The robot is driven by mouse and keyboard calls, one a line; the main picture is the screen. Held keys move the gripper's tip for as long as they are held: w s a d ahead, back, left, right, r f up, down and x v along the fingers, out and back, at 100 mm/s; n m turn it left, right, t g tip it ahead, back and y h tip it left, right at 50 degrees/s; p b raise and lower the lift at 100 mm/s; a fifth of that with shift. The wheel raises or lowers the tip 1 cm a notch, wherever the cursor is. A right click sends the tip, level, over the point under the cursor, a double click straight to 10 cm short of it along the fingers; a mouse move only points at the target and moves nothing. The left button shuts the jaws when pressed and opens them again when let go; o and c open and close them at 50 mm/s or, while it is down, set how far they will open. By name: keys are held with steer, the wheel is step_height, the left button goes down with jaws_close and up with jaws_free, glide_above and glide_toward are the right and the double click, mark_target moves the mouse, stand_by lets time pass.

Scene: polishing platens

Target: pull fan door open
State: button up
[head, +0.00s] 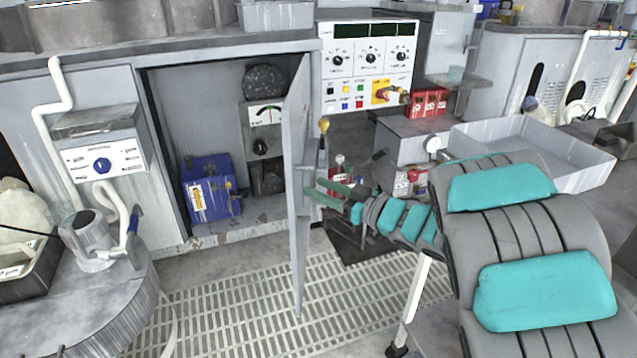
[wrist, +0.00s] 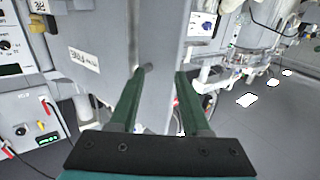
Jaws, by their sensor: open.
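The fan door (head: 299,170) is a tall grey panel standing open at the right side of a grey cabinet, seen nearly edge-on in the head view. My gripper (head: 314,193) is at the door's right side, around mid-height, its green fingers pointing towards the door. In the wrist view my gripper (wrist: 160,76) has its two green fingers apart, with a grey surface ahead. A short grey rod (wrist: 144,71) shows at the left fingertip; I cannot tell whether they touch. A grey panel with a white label (wrist: 84,59) fills the left middle of that view.
A control panel (head: 367,65) and a grey tray (head: 540,150) stand to the right. A round table (head: 95,290) is at left. Grated floor (head: 235,305) lies clear before the cabinet.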

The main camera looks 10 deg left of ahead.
steer(key=s+d, duration=0.4)
steer(key=s, duration=0.4)
steer(key=shift+s+r+b, duration=0.2)
steer(key=shift+r+b, duration=0.2)
